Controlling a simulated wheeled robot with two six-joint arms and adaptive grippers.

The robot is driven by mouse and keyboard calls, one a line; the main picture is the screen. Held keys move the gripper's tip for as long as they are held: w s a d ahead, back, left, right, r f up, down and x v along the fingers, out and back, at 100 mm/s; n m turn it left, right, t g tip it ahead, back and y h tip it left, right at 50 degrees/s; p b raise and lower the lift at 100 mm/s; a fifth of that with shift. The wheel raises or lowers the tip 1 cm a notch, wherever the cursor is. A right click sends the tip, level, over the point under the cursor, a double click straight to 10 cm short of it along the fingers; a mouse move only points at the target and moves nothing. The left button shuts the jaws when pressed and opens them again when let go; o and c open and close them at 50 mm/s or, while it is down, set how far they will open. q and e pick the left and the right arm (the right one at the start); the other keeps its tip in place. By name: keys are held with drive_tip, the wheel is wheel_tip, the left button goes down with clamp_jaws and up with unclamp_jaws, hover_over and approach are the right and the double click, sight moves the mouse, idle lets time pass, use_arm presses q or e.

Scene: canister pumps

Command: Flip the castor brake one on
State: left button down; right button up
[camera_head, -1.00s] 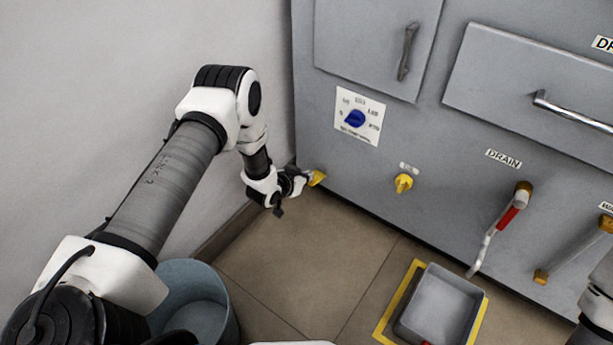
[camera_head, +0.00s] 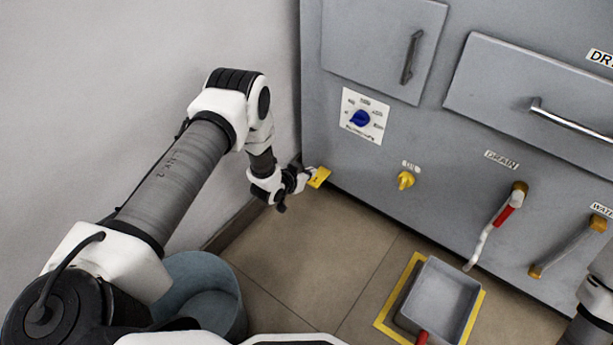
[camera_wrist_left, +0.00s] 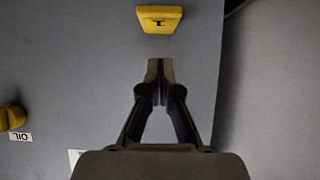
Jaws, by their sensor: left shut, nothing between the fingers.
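The castor brake is a small yellow tab (camera_head: 319,177) at the lower left corner of the grey cabinet, just above the floor. In the head view its broad face shows, with a small dark mark. In the left wrist view the yellow tab (camera_wrist_left: 160,19) sits ahead of the fingertips, with a gap in the picture between them. My left gripper (camera_head: 306,174) is beside the tab, on its left. In the wrist view its fingertips (camera_wrist_left: 160,69) are together with nothing between them. My right gripper is not in view; only part of that arm shows at the right edge.
The cabinet carries a blue dial (camera_head: 360,118), a yellow oil knob (camera_head: 405,180) and a red drain handle (camera_head: 504,215). A grey tray (camera_head: 473,285) stands on the floor in a yellow outline. A blue-grey bucket (camera_head: 190,275) stands below my left arm. The wall is close on the left.

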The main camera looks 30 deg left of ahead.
use_arm(q)
drive_tip(key=s+a+r+p, duration=0.1)
drive_tip(key=s+r+p, duration=0.1)
drive_tip(key=s, duration=0.7)
drive_tip(key=shift+s+a+p, duration=0.15)
drive_tip(key=shift+s+p, duration=0.1)
drive_tip(key=shift+p, duration=0.6)
